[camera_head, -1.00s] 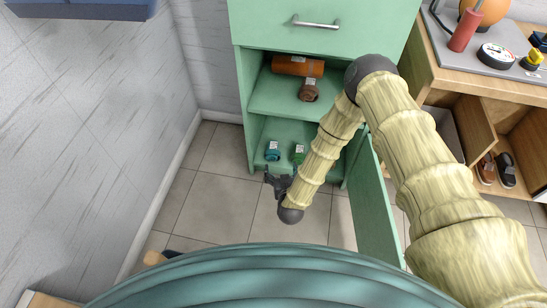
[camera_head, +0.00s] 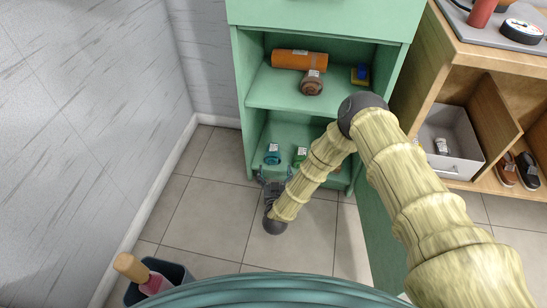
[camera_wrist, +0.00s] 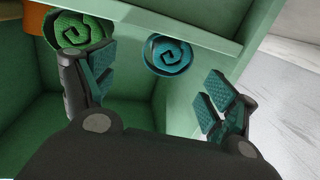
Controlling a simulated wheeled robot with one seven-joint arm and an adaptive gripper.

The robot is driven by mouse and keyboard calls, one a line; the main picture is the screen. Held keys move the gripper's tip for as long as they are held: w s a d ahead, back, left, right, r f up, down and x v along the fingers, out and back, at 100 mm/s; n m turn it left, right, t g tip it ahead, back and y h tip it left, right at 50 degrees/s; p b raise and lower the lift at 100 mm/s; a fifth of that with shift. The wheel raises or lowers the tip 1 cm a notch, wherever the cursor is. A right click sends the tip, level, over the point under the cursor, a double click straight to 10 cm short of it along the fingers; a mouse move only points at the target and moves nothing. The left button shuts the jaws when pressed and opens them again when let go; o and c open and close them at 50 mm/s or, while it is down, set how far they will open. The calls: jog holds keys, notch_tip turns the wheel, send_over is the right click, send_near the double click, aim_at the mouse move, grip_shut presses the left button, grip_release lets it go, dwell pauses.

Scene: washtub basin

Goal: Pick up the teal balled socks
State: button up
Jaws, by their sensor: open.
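The teal balled socks (camera_head: 272,157) sit on the lower shelf of the green cabinet, near its left side. In the wrist view the teal balled socks (camera_wrist: 168,57) show as a rolled spiral between my two open fingers and beyond them. My gripper (camera_wrist: 160,100) is open and empty. In the head view my gripper (camera_head: 274,182) is at the front of the lower shelf, just before the socks. Green balled socks (camera_head: 300,155) stand to the right of the teal ones. In the wrist view the green balled socks (camera_wrist: 72,30) are behind my left finger.
The green cabinet (camera_head: 240,100) has an upper shelf with an orange roll (camera_head: 299,59) and a brown roll (camera_head: 312,83). Its open door (camera_head: 376,235) stands at the right. A wooden unit (camera_head: 440,60) is farther right.

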aim_at(275, 160)
jog(key=w+b, duration=0.2)
jog(key=w, duration=0.3)
jog(key=shift+w+f, duration=0.15)
jog(key=w+b, duration=0.3)
jog(key=shift+w+a+f, duration=0.25)
jog(key=shift+w+f, duration=0.1)
jog(key=shift+w, duration=0.05)
jog(key=shift+w+r+b, duration=0.15)
jog(key=shift+w+b, duration=0.3)
jog(key=shift+w, duration=0.25)
jog(key=shift+c, duration=0.3)
jog(key=c, duration=1)
